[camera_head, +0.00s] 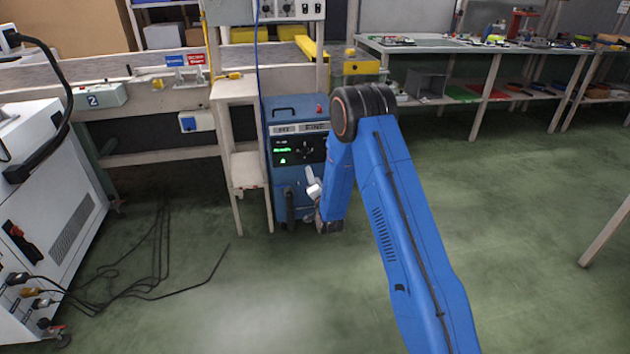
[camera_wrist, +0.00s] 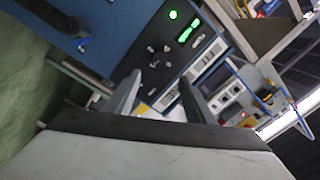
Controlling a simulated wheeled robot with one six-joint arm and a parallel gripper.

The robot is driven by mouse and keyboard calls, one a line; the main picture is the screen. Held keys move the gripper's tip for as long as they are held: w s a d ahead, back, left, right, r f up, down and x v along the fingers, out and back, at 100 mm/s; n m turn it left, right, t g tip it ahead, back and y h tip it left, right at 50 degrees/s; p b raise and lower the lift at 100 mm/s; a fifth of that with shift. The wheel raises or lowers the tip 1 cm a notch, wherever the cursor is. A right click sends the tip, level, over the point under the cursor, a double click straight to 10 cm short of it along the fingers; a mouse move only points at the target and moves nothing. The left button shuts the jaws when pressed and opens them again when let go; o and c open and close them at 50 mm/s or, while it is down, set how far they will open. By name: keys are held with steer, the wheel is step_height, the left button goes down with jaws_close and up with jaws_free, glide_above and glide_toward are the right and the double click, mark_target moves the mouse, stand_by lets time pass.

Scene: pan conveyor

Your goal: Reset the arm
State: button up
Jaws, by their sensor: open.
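My blue arm rises from the lower right of the head view, bends at a dark elbow joint, and hangs down to the wrist. My gripper (camera_head: 315,187) shows only partly there, as a light grey piece left of the forearm. In the wrist view my gripper (camera_wrist: 157,98) shows two dark fingers standing apart, with nothing between them. Behind it is a blue machine (camera_head: 285,135) with a black panel and green lit digits; its panel (camera_wrist: 165,50) shows tilted in the wrist view. I cannot tell the exact gap between gripper and machine.
A wooden stand (camera_head: 238,150) is left of the blue machine. A white cabinet (camera_head: 50,210) stands at the left, with black cables (camera_head: 150,270) on the green floor. A long workbench (camera_head: 470,45) is at the back right. The floor (camera_head: 530,230) at right is mostly clear.

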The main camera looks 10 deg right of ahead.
steer(key=shift+s, duration=0.35)
steer(key=s+d+r+n+g, duration=0.2)
steer(key=s+r+n+g, duration=0.1)
steer(key=s+r, duration=0.8)
steer(key=s+d+r+n+g, duration=0.35)
steer(key=s+r, duration=0.55)
steer(key=r, duration=0.3)
steer(key=s+d+r+n+g, duration=0.1)
steer(key=s+n+g, duration=0.1)
steer(key=s, duration=2)
steer(key=s+d+r+n+g, duration=0.1)
steer(key=s+g, duration=0.4)
steer(key=s, duration=1.6)
steer(key=shift+s+d+r+n, duration=0.3)
steer(key=shift+s+d+n, duration=0.15)
steer(key=shift+n, duration=0.5)
steer(key=shift+w, duration=0.1)
